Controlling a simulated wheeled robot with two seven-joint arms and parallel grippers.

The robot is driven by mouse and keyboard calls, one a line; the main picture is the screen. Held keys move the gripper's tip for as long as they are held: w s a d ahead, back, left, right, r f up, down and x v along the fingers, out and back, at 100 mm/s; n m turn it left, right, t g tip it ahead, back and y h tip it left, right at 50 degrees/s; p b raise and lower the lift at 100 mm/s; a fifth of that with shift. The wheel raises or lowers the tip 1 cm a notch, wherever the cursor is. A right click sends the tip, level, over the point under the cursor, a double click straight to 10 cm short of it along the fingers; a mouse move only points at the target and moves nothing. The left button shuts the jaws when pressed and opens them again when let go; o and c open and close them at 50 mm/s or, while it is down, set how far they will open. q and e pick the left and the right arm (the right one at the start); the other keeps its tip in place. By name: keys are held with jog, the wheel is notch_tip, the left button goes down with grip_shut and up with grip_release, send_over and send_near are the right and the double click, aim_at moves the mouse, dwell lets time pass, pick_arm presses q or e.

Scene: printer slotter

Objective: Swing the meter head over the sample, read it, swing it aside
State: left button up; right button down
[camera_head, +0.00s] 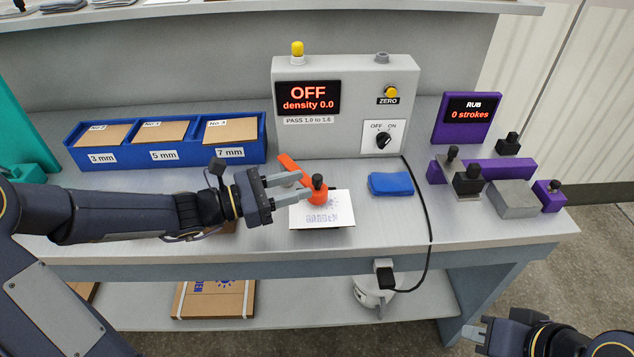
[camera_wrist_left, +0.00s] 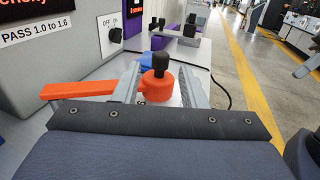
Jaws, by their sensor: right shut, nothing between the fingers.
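The orange meter head (camera_head: 316,195) with a black knob stands over the white printed sample (camera_head: 334,215) on the bench. Its orange arm (camera_head: 291,165) runs back toward the grey meter box (camera_head: 345,128), whose display reads OFF, density 0.0. My left gripper (camera_head: 297,187) is open, with its fingers reaching toward the head. In the left wrist view the head (camera_wrist_left: 158,85) stands between the two open fingers; I cannot tell whether they touch it. The dark OFF/ON dial (camera_head: 383,140) is on the box front. My right gripper (camera_head: 477,334) is shut and empty at the bottom right, off the bench.
A blue bin (camera_head: 170,163) with cardboard samples in several slots stands at the left. A purple rub tester (camera_head: 485,168) stands at the right. A black cable (camera_head: 430,210) hangs over the front edge.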

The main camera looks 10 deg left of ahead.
aim_at(312, 182)
pick_arm(q)
jog(key=x, duration=0.5)
grip_shut()
